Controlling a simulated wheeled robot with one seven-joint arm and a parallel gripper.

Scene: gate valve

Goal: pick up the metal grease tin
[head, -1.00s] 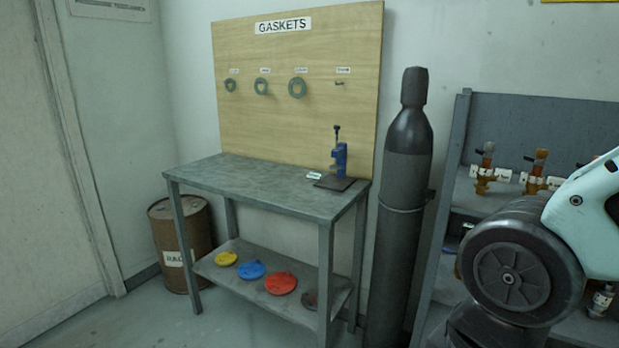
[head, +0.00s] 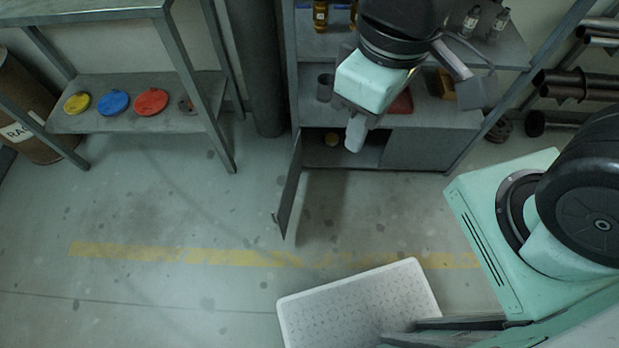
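I cannot identify the metal grease tin for certain. A small yellowish round thing (head: 332,138) sits inside the open low compartment of the shelf unit, just left of my gripper in the picture. A dark grey cylinder (head: 325,88) stands on the shelf above it. My gripper (head: 355,138) points down in front of the shelf unit, near the compartment's opening. Its fingertips look pale and blurred together, so I cannot tell whether they are open or hold anything. My arm hides part of the shelves.
The compartment's door (head: 289,188) stands open toward me, left of the gripper. A grey workbench (head: 150,118) with yellow, blue and red discs is at left. Pipes (head: 560,85) lie on a rack at right. A white panel (head: 360,305) is in front; floor between is clear.

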